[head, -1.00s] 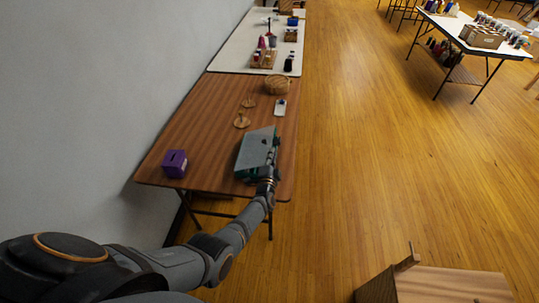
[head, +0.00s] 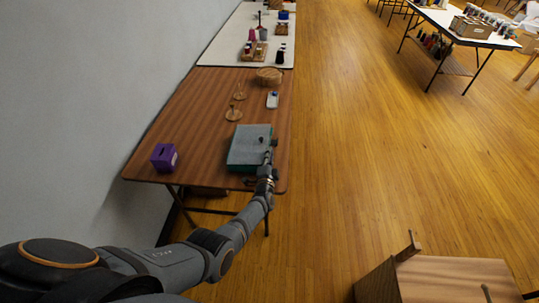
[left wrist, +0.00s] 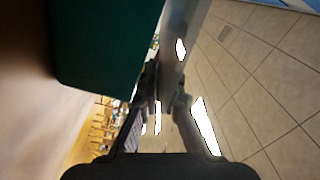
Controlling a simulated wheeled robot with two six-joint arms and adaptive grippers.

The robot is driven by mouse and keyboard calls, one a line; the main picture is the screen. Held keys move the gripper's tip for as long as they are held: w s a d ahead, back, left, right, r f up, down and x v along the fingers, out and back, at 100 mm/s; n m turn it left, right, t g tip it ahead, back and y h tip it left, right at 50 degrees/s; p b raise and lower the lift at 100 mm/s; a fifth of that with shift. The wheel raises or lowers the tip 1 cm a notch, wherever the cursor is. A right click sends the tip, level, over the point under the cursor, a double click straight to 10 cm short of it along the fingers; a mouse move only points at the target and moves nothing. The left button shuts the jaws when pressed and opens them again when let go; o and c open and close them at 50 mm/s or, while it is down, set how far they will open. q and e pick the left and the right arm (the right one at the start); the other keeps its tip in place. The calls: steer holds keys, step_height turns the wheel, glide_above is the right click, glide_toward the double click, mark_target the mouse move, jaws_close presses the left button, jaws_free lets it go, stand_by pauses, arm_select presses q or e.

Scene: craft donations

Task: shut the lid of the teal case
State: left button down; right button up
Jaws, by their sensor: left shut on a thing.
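The teal case (head: 235,165) lies near the front right of the brown table in the head view. Its grey-teal lid (head: 247,145) lies low over the body, nearly flat. In the left wrist view a large dark teal part of the case (left wrist: 105,45) fills the upper left, with a narrow gap between it and the grey lid panel (left wrist: 178,45). My left gripper (head: 269,155) is at the right edge of the case, shut on the lid; its fingers also show in the left wrist view (left wrist: 163,92). My right gripper is not in view.
A purple box (head: 164,157) stands left of the case on the brown table (head: 195,120). Behind the case are wooden stands (head: 233,114), a small white item (head: 272,99) and a basket (head: 269,76). A wall is at left; open floor lies right.

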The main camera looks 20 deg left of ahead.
arm_select(q)
steer(key=shift+f, duration=0.1)
steer(key=c, duration=1.5)
jaws_free()
steer(key=shift+a, duration=0.1)
steer(key=shift+c, duration=0.2)
steer(key=v, duration=1.2)
